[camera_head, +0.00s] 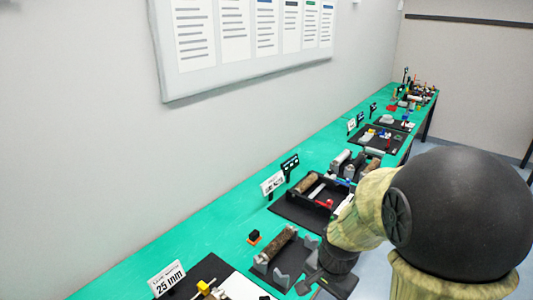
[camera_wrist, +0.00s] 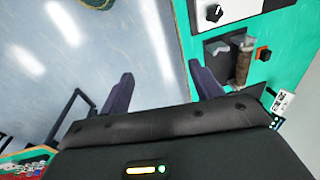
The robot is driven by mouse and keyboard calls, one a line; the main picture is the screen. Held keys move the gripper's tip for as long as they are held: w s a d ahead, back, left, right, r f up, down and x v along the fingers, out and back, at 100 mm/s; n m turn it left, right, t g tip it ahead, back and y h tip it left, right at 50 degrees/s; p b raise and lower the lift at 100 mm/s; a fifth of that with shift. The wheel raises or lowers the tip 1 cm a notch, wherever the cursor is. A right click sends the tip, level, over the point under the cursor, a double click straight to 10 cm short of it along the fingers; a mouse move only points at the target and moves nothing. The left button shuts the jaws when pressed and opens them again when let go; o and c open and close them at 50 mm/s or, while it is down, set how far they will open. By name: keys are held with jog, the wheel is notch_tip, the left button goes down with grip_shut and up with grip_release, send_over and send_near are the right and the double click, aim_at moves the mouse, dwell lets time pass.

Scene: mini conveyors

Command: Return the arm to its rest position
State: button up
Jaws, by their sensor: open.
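My gripper (camera_wrist: 165,85) is open in the wrist view, its two dark fingers wide apart with nothing between them. Pale floor and the green table edge show beyond the fingers. In the head view my arm (camera_head: 365,210) comes in from the right and bends down at the table's front edge. Its dark wrist end (camera_head: 336,258) is beside a grey cradle (camera_head: 283,278) holding a brown roller (camera_head: 276,248). The fingers cannot be made out clearly there. The brown roller also shows in the wrist view (camera_wrist: 243,68), to the right of the fingers.
The green table (camera_head: 215,232) runs along the wall into the distance. A black tray (camera_head: 290,212) with a roller stands behind the cradle, and a small black-and-orange block (camera_head: 254,238) lies beside it. Labels (camera_head: 167,279) stand along the wall side. Open floor (camera_wrist: 70,60) lies beside the table.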

jog(key=s+n, duration=0.1)
jog(key=n, duration=0.1)
jog(key=s+d+r+n, duration=0.1)
jog(key=s+n, duration=0.1)
jog(key=n, duration=0.1)
jog(key=s+d+n+t, duration=0.1)
jog(key=s+n, duration=0.1)
jog(key=n, duration=0.1)
jog(key=shift+r+h, duration=0.3)
jog(key=shift+r, duration=0.1)
